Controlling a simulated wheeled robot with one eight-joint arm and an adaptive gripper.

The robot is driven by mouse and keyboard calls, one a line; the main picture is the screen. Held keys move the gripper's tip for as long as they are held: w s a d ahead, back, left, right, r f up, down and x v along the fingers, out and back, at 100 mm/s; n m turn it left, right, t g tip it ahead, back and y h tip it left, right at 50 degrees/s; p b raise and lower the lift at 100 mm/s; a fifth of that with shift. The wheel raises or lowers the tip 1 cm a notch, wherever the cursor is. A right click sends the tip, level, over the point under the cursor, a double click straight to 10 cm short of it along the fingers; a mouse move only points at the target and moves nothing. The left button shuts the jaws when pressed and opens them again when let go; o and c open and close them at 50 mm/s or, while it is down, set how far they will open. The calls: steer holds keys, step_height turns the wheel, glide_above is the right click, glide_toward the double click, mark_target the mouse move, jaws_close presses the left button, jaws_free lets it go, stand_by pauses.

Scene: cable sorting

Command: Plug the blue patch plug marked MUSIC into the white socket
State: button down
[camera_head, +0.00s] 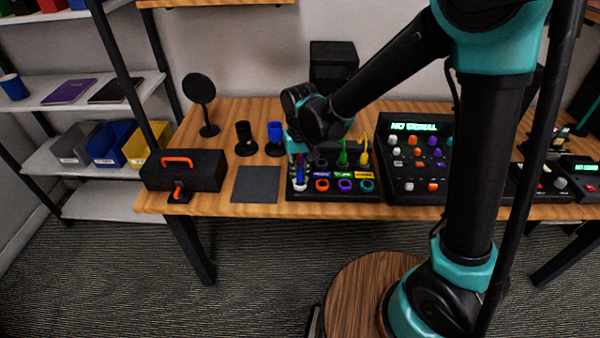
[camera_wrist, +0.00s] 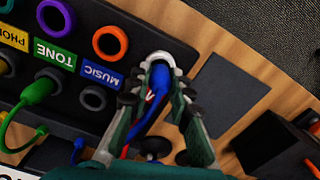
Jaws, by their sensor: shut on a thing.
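My gripper (camera_wrist: 158,92) is shut on the blue patch plug (camera_wrist: 157,79), with one finger on each side of it. The plug's end is at the white socket (camera_wrist: 160,57), within its ring as seen from the wrist; how deep it sits I cannot tell. A red and a blue lead run back from the plug between the fingers. In the head view my gripper (camera_head: 299,160) points down over the left end of the patch panel, above the white socket (camera_head: 300,185). A blue MUSIC label (camera_wrist: 101,74) is on the panel beside the gripper.
Orange (camera_head: 322,185), purple (camera_head: 345,185) and teal (camera_head: 367,185) sockets line the panel front. A green plug (camera_head: 343,157) and yellow plug (camera_head: 363,155) stand behind them. A dark mat (camera_head: 256,184) lies left, then a black box (camera_head: 185,170). A mixer (camera_head: 414,160) reads NO SIGNAL.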

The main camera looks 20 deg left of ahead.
steer(key=shift+f, duration=0.25)
stand_by(0.4)
steer(key=c, duration=1.3)
jaws_free()
steer(key=shift+o, duration=0.6)
steer(key=o, duration=0.4)
steer(key=shift+c, duration=0.2)
steer(key=shift+r, duration=3.5)
